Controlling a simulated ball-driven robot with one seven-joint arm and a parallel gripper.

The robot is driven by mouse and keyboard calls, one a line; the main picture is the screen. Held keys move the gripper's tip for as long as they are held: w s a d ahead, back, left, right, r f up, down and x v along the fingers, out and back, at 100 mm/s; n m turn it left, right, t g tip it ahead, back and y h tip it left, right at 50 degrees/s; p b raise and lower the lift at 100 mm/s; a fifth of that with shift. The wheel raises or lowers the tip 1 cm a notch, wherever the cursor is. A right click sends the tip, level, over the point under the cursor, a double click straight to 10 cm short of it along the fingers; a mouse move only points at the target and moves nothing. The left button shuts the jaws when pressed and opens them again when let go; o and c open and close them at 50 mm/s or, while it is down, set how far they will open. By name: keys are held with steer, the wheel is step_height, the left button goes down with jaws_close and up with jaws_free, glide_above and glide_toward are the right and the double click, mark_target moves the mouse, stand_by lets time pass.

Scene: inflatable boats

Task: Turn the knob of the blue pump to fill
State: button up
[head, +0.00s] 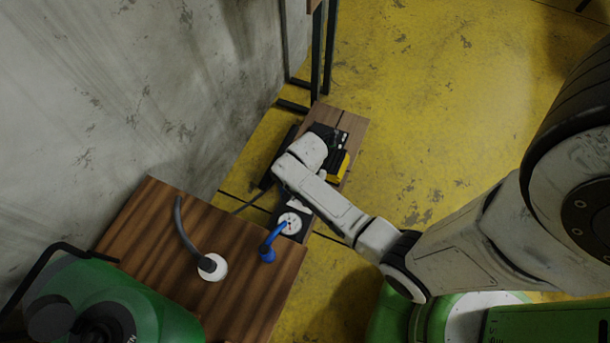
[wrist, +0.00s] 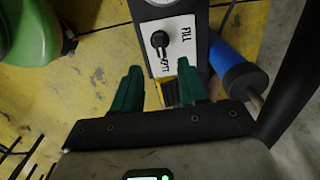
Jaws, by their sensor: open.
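In the wrist view a black knob (wrist: 160,41) sits on a white plate (wrist: 174,26) on the dark pump body. "FILL" is printed at the plate's right side, and lettering partly hidden near its lower edge looks like "EMPTY". The knob's pointer seems turned down toward that lower lettering. A blue cylinder (wrist: 238,76) lies just right of the plate. My gripper (wrist: 157,87) is open, its two green fingers below the knob and apart from it, with nothing held between them. In the head view my arm hides the knob and the fingers.
A dark box with a round white gauge (head: 290,223) is close by.

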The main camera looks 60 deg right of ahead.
step_height(320, 180, down, 8)
steer(key=shift+f+b, duration=0.25)
steer(key=shift+b, duration=0.6)
jaws_close()
